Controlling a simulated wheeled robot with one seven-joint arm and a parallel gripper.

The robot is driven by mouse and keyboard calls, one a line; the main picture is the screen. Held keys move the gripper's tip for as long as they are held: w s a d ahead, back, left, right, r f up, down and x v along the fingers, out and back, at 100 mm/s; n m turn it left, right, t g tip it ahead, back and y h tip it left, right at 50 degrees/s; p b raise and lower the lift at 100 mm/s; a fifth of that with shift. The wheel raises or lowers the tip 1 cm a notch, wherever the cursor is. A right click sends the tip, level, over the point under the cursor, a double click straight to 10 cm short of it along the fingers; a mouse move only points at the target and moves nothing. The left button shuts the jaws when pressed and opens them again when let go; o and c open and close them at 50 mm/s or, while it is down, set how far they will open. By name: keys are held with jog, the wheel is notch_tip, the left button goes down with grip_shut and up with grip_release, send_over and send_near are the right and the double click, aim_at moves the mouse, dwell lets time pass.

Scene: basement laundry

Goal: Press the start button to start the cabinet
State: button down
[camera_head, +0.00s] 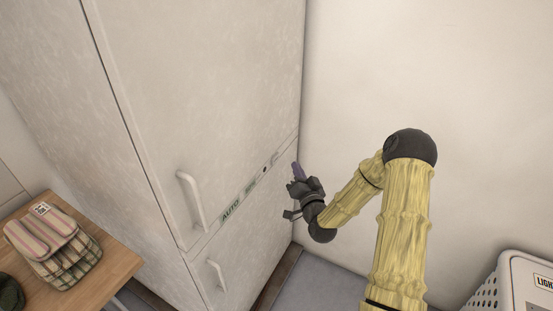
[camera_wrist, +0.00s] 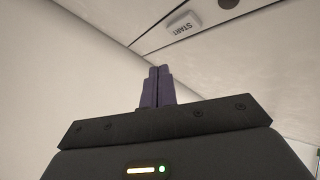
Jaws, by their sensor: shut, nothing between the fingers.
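The tall white cabinet (camera_head: 225,90) stands at the left and middle of the head view. A control strip crosses its front between the upper and lower doors, with a green AUTO label (camera_head: 231,211). The start button (camera_wrist: 184,26) is a pale raised block marked START, seen upside down at the top of the wrist view. My gripper (camera_head: 296,168) is beside the right end of the strip in the head view. Its purple fingers (camera_wrist: 157,86) are shut and empty in the wrist view. They appear below and left of the button, apart from it in the picture; the exact gap is unclear.
A dark round knob (camera_wrist: 229,3) sits right of the button. The cabinet has an upper handle (camera_head: 191,201) and a lower handle (camera_head: 217,275). A wooden table (camera_head: 117,262) with a striped cloth bag (camera_head: 56,246) is at left. A white basket (camera_head: 518,281) stands at lower right.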

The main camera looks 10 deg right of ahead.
jog(key=shift+w+a, duration=0.6)
jog(key=shift+a, duration=0.2)
jog(key=shift+w+a, duration=0.55)
jog(key=shift+a, duration=0.2)
dwell(0.9)
jog(key=shift+w+a, duration=0.2)
jog(key=shift+a, duration=0.2)
jog(key=shift+w+a+b, duration=0.25)
jog(key=shift+a+b, duration=0.05)
jog(key=shift+b, duration=0.05)
dwell(0.6)
jog(key=shift+d, duration=0.1)
jog(key=shift+s+d, duration=0.5)
jog(key=shift+d, duration=0.05)
dwell(0.4)
jog(key=s+d, duration=0.1)
jog(key=d, duration=0.1)
jog(key=s+d, duration=0.2)
jog(key=shift+b, duration=0.35)
